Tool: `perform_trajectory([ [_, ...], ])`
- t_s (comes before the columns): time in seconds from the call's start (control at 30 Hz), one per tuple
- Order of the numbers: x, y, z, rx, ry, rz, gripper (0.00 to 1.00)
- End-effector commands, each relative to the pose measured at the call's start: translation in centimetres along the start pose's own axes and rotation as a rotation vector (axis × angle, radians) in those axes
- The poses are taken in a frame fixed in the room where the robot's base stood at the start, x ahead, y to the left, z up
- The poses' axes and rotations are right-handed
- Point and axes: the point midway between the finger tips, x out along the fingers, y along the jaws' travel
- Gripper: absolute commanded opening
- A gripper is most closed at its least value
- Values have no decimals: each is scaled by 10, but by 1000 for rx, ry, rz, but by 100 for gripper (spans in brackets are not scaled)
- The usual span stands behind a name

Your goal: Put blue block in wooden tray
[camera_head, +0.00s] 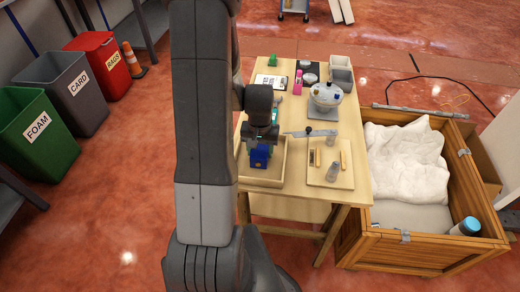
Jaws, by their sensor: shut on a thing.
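The blue block (261,157) is between the jaws of my gripper (262,147), which points down at the left front of the table. The wooden tray (262,182) is a shallow pale box right under it. The block shows inside the tray's outline; I cannot tell whether it touches the tray floor or hangs above it. My arm hides the tray's left part.
A pale board (330,182) with small wooden pieces and a jar lies right of the tray. A wooden crate (400,255) stands right of the table (355,170).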

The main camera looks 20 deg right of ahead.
Motion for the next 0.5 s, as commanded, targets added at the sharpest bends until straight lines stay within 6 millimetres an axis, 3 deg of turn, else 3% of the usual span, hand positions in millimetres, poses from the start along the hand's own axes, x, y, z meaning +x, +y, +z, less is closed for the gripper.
perform_trajectory([
  [0.37, 4, 0, -1, 0, 2, 0, 7],
  [0.4, 4, 0, 0, 0, 1, 0, 57],
  [0.5, 3, 0, 0, 0, 1, 0, 73],
])
